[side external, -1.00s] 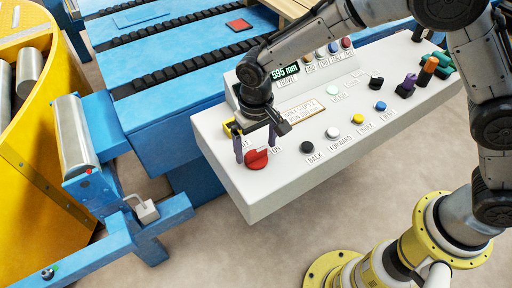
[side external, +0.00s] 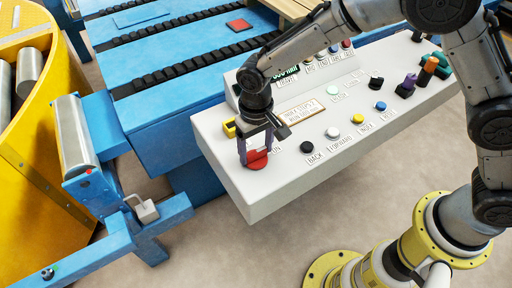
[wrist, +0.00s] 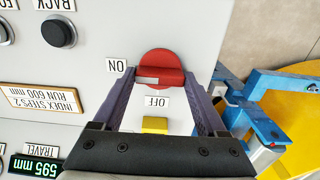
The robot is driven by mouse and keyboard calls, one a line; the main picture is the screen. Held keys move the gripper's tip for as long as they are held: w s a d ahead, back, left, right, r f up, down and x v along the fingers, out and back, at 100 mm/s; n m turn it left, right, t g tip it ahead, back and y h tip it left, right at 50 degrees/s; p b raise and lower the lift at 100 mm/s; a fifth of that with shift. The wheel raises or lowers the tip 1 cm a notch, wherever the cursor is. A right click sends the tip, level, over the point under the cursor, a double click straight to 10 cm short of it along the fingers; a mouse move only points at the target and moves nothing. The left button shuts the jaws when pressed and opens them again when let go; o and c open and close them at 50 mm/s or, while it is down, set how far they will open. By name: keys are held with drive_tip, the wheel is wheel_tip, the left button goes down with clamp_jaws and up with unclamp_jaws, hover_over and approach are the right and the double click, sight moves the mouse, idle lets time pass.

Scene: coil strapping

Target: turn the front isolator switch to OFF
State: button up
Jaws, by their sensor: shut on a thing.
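The front isolator switch is a round red knob (side external: 257,160) with a raised bar, at the near left end of the grey control panel. In the wrist view, the red knob (wrist: 162,62) has a pale mark at the bar's left end, on the side of the ON label (wrist: 116,65). The OFF label (wrist: 157,101) lies below the knob in that view. My gripper (side external: 256,150) is down at the knob, one finger at each end of the bar, shut on it. The fingers (wrist: 160,76) partly hide the knob's sides.
A yellow block (side external: 229,128) sits behind the switch. The black BACK button (side external: 307,146) and white FORWARD button (side external: 332,132) are to the right. An index-steps plate (side external: 301,110) lies close to my gripper. A blue machine frame (side external: 160,215) stands left of the panel.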

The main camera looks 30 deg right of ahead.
sight(256, 152)
drive_tip(key=shift+n, duration=0.3)
drive_tip(key=n, duration=0.3)
drive_tip(key=shift+n, duration=0.4)
drive_tip(key=n, duration=0.9)
drive_tip(key=shift+r+n, duration=0.1)
drive_tip(key=shift+n, duration=2.1)
drive_tip(key=o, duration=1.3)
wheel_tip(256, 152, up, 14)
